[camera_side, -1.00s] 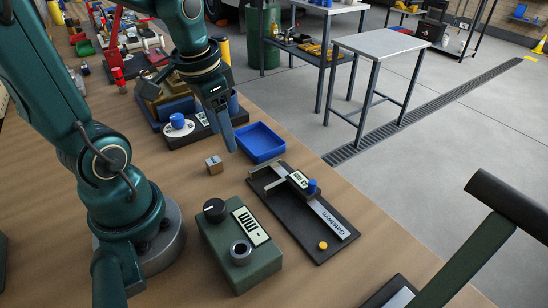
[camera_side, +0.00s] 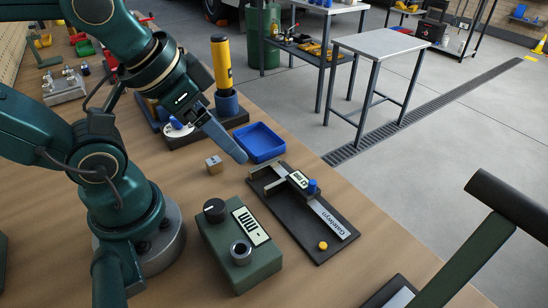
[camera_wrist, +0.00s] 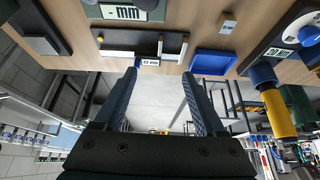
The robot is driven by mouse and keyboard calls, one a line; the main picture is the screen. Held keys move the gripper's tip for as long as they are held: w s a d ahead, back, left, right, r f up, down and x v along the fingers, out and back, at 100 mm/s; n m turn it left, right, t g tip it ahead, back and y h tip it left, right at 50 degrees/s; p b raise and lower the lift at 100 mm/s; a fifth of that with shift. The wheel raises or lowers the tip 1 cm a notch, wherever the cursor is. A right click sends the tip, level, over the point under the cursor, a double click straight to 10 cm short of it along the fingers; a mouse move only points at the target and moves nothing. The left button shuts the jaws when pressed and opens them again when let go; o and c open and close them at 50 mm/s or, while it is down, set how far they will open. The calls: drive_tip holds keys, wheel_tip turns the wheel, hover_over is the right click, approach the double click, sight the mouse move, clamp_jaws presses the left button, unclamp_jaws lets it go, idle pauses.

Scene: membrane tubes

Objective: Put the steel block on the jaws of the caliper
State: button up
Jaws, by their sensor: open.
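The steel block (camera_side: 214,165) is a small cube standing on the wooden bench, left of the caliper. It also shows in the wrist view (camera_wrist: 228,26), near the top. The caliper (camera_side: 326,214) lies on a black base with its jaws (camera_side: 268,176) at the end nearest the block. In the wrist view the caliper (camera_wrist: 115,40) is at upper left. My gripper (camera_side: 241,156) is open and empty, tilted, above the bench between the block and the blue tray. Its two fingers (camera_wrist: 160,77) are apart in the wrist view with nothing between them.
A blue tray (camera_side: 281,150) sits just behind the caliper. A green box with a black dial (camera_side: 245,268) stands in front of the block. A yellow cylinder (camera_side: 221,62) stands upright in a blue holder behind my gripper. Bare bench surrounds the block.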

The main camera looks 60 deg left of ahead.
drive_tip(key=a+m, duration=0.1)
drive_tip(key=m, duration=0.2)
drive_tip(key=m+g+y, duration=0.5)
drive_tip(key=m, duration=1)
hover_over(214, 161)
drive_tip(key=d, duration=0.2)
drive_tip(key=f, duration=0.9)
drive_tip(key=shift+w+d+f, duration=0.15)
drive_tip(key=shift+w+d, duration=0.05)
drive_tip(key=shift+s+a+f+g, duration=0.2)
drive_tip(key=shift+f+g, duration=0.1)
drive_tip(key=shift+f, duration=0.2)
drive_tip(key=shift+h, duration=0.3)
drive_tip(key=shift+x, duration=2.3)
clamp_jaws()
